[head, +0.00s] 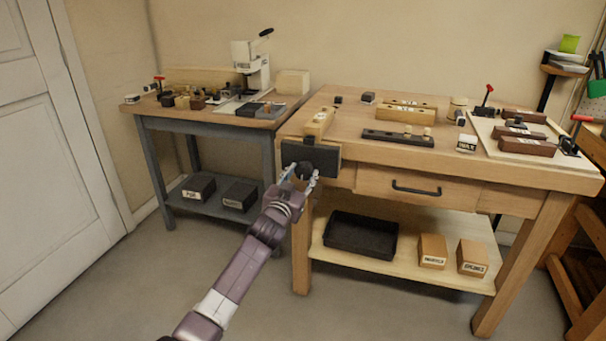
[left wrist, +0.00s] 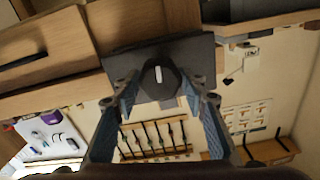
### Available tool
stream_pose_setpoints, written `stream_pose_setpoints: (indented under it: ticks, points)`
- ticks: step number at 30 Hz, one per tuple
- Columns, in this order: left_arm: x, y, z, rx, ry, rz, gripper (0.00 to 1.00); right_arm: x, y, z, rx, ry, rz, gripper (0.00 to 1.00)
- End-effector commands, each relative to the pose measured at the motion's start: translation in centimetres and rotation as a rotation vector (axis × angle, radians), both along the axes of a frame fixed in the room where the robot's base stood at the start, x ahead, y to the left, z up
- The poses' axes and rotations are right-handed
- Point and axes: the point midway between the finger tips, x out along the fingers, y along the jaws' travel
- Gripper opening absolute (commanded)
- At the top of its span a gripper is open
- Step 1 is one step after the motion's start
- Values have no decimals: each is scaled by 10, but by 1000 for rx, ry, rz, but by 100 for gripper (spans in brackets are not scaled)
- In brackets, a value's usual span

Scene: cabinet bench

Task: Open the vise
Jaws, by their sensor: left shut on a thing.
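The vise (head: 325,158) is a dark block-shaped jaw on the front left end of the wooden workbench. A round dark knob (head: 304,170) stands out from its front face. In the left wrist view the knob (left wrist: 158,77) carries a white mark that points nearly straight up and down, and the dark vise jaw (left wrist: 195,55) is behind it. My left gripper (head: 304,180) is at the front of the vise, shut on the knob, with a blue-padded finger on each side of it in the wrist view (left wrist: 160,100). My right gripper is not in view.
A wooden block (head: 319,122) lies on the bench (head: 350,121) just behind the vise. The drawer (head: 405,186) is shut, to the right of the vise. A black tray (head: 360,236) sits on the lower shelf. A grey side table (head: 205,124) stands at the left. The floor in front is clear.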

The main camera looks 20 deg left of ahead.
Motion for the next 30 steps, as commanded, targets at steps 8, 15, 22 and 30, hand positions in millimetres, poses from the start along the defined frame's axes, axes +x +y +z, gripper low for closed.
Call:
stream_pose_setpoints:
  ticks: [8, 15, 22, 30]
  points:
    - [-1, -1, 0, -120, 5, -1, 18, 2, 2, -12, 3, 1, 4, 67]
    - [-1, -1, -1, -152, 6, -1, 18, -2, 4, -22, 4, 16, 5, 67]
    - [-1, 0, -1, -153, 6, -1, 18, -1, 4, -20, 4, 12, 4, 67]
    - [-1, 0, 0, -236, 10, 0, 18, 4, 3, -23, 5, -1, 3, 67]
